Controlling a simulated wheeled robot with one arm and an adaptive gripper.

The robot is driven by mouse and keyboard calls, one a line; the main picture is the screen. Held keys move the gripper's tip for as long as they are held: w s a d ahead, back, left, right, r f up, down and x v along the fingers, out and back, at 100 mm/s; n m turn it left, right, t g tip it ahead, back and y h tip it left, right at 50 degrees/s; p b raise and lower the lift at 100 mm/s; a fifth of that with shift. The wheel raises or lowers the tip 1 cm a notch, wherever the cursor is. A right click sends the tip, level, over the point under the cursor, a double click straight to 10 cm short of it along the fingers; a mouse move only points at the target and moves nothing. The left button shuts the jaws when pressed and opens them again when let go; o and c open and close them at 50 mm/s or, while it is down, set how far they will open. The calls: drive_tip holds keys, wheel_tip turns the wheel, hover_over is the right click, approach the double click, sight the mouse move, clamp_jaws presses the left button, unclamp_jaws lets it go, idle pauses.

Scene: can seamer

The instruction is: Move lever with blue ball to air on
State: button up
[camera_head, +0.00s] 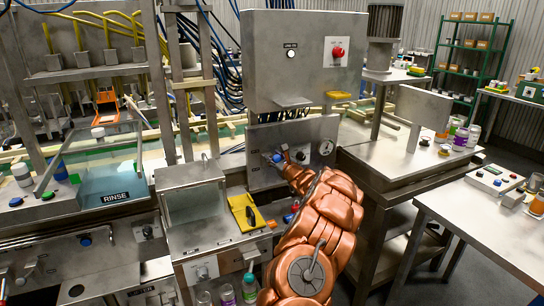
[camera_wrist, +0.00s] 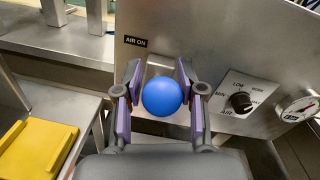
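The blue ball (camera_wrist: 162,96) of the lever is in the middle of the wrist view, in front of the metal panel (camera_wrist: 215,50). The "AIR ON" label (camera_wrist: 135,41) is above it and to the left. My gripper (camera_wrist: 159,76) is open, with one purple-padded finger on each side of the ball. Narrow gaps seem to show between pads and ball; contact is not clear. The lever's shaft is hidden behind the ball. In the head view the blue ball (camera_head: 277,158) is small, beside my gripper (camera_head: 284,155) at the panel.
A black knob (camera_wrist: 241,102) and a round gauge (camera_wrist: 298,109) are on the panel to the right. A yellow piece (camera_head: 246,212) lies on the metal surface below left. A grey box with a red button (camera_head: 338,52) hangs above. A side table (camera_head: 400,155) stands to the right.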

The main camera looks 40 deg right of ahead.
drive_tip(key=shift+w+d, duration=0.1)
drive_tip(key=shift+w, duration=0.2)
drive_tip(key=shift+r, duration=0.1)
drive_tip(key=shift+c, duration=0.3)
